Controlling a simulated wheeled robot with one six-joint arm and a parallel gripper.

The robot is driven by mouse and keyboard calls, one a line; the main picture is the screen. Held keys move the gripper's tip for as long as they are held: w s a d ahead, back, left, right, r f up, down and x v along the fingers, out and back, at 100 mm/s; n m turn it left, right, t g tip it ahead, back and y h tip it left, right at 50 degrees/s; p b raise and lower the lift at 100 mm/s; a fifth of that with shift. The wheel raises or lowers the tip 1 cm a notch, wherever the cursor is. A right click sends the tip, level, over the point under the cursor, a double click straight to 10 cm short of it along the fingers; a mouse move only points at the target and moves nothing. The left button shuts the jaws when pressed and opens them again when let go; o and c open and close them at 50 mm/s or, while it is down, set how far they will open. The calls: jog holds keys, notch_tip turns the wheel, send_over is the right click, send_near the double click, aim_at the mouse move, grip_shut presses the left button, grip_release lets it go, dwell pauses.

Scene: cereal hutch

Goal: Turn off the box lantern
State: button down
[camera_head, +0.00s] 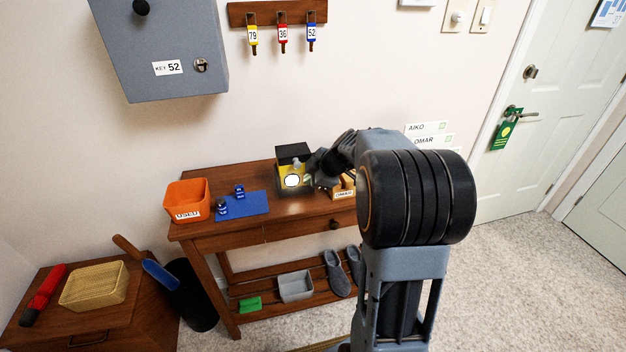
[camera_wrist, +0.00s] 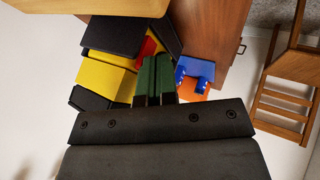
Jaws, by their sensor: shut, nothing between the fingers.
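The box lantern (camera_head: 293,170) is a black and yellow box standing on the wooden table. Its round front lens glows white, so it is lit. In the wrist view the lantern (camera_wrist: 104,76) shows yellow and black faces, with a red part (camera_wrist: 149,47) partly behind my fingers. My gripper (camera_head: 312,180) is at the lantern's right side in the head view. Its two fingers (camera_wrist: 155,72) are together and empty, overlapping the lantern's edge in the wrist view. I cannot tell whether they touch it.
An orange bin (camera_head: 187,199) and a blue mat (camera_head: 242,204) with small blue items are left of the lantern. A wooden holder (camera_head: 344,187) stands close on the right, partly hidden by my arm. A grey cabinet (camera_head: 160,50) and hanging keys (camera_head: 282,35) are on the wall above.

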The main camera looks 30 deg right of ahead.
jog(key=shift+w+r+p, duration=0.2)
jog(key=shift+w+p, duration=0.05)
jog(key=shift+p, duration=0.2)
jog(key=shift+w+d+f+g, duration=0.1)
jog(key=shift+g, duration=0.2)
jog(key=shift+r, duration=0.8)
